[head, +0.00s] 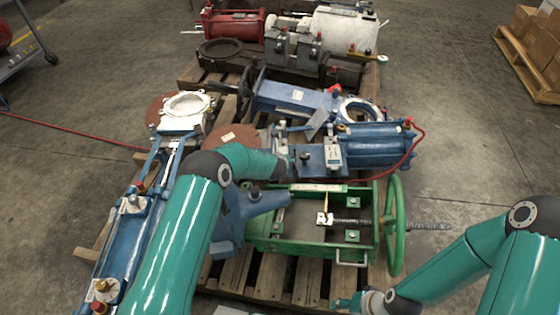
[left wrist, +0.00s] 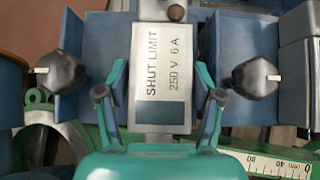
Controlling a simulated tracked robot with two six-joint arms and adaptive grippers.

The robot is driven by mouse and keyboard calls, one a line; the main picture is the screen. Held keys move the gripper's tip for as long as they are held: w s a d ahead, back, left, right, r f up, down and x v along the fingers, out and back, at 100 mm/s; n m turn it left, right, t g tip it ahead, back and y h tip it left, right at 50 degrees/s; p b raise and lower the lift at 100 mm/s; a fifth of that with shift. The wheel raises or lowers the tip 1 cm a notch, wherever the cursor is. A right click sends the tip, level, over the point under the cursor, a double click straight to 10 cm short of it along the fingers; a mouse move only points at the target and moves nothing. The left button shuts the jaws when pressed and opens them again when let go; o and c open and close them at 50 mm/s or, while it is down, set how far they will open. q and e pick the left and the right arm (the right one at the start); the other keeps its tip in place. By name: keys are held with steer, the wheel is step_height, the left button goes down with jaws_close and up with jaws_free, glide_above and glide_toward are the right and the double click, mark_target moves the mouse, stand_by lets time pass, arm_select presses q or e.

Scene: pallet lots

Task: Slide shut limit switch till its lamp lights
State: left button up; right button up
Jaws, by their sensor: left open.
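The shut limit switch (left wrist: 160,75) is a pale grey box labelled SHUT LIMIT, 250 V 6 A, between two blue blocks in the left wrist view. A round brown lamp (left wrist: 176,12) at its far end looks dark. My left gripper (left wrist: 162,78) is open, with one finger on each side of the box. Whether the fingers touch it is unclear. Black knobs stand on the blue blocks, left (left wrist: 60,72) and right (left wrist: 256,78). In the head view my left arm's end largely hides this spot. My right gripper (head: 352,302) hangs low at the bottom; its jaws are unclear.
A green valve frame (head: 268,243) with a handwheel (head: 393,225) stands in front, with a scale (head: 316,187) along its back edge. A blue actuator (head: 375,145) with a red hose lies behind right. A long blue valve (head: 120,240) lies left. All crowd a pallet.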

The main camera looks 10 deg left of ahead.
arm_select(q)
steer(key=shift+w+f, duration=0.35)
jaws_close()
steer(key=shift+d+b, duration=0.3)
steer(key=shift+b, duration=0.25)
steer(key=shift+d, duration=0.15)
jaws_free()
steer(key=shift+r, duration=0.1)
